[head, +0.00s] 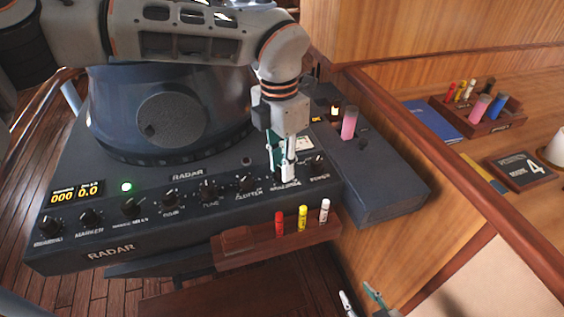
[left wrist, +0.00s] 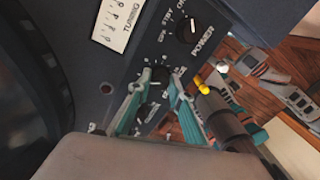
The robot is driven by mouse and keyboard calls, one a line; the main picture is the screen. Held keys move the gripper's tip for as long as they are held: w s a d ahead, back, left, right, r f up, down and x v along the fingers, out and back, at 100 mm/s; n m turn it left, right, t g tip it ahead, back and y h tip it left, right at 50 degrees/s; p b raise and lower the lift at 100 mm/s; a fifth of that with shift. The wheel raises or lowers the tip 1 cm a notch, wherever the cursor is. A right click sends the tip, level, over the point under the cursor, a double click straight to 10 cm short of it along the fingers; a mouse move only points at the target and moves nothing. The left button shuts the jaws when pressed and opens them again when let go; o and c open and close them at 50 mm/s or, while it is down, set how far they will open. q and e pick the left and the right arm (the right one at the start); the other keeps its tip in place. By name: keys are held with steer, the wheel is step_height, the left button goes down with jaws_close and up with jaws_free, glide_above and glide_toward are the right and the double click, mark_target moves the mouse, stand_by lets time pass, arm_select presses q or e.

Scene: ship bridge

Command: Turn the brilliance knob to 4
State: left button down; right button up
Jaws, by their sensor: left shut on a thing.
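The radar console's brilliance knob (left wrist: 159,76) is dark and sits between the fingertips of my left gripper (left wrist: 162,76) in the left wrist view. In the head view my left gripper (head: 283,177) points down at the panel, shut on this knob and covering it and part of its label. The knob's pointer and scale cannot be read clearly. The power knob (left wrist: 188,30) is beside it, also seen in the head view (head: 316,160). The clutter knob (head: 246,180) is on its other side. My right gripper (head: 361,297) is open and empty at the bottom edge of the head view.
A wooden rack (head: 262,245) with red, yellow and white markers is fixed below the panel. A small sign (head: 521,170) reading 4, a blue book (head: 433,119) and a wooden tray (head: 478,128) are on the right shelf. A green lamp (head: 126,187) glows on the console.

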mark_target(280, 167)
arm_select(q)
steer(key=c, duration=1.8)
jaws_free()
steer(key=r, duration=1.2)
steer(key=shift+w+a, duration=0.15)
steer(key=shift+w, duration=0.1)
